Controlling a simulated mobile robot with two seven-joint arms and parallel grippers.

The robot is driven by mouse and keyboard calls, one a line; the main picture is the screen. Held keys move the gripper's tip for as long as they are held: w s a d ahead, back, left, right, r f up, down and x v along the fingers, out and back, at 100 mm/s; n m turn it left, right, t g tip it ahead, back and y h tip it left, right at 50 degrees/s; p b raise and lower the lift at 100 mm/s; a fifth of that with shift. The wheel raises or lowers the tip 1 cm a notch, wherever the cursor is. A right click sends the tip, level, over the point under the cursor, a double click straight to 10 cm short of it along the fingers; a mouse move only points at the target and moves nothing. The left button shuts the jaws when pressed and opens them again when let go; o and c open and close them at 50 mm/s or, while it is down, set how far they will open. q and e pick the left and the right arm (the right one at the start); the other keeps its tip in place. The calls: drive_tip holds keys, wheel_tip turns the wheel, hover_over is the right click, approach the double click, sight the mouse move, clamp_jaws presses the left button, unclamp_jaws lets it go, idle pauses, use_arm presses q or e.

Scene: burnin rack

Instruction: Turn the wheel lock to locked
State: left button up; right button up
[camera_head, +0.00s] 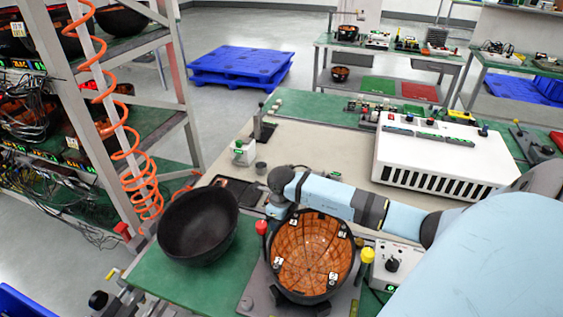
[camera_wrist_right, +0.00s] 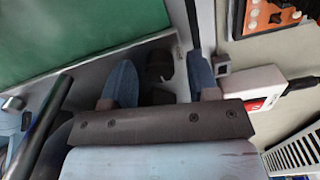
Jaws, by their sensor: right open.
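My right arm reaches in from the right in the head view and bends downward behind the orange-lined bowl fixture (camera_head: 312,254); its gripper is hidden there. In the right wrist view my right gripper (camera_wrist_right: 163,82) is open, with two blue fingertips apart. A dark, shaded object (camera_wrist_right: 158,65) shows between the fingertips; I cannot tell whether it is the wheel lock or whether they touch it. My left gripper is not in view.
A black bowl (camera_head: 198,226) sits on the green mat left of the fixture. A white vented box (camera_head: 438,153) stands on the bench at right. A rack (camera_head: 165,70) with a coiled orange hose (camera_head: 135,165) is at left. Blue pallets (camera_head: 240,66) lie on the floor behind.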

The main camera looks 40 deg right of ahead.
wheel_tip(320, 180, up, 14)
drive_tip(key=b, duration=0.1)
drive_tip(key=shift+f, duration=0.15)
idle(0.6)
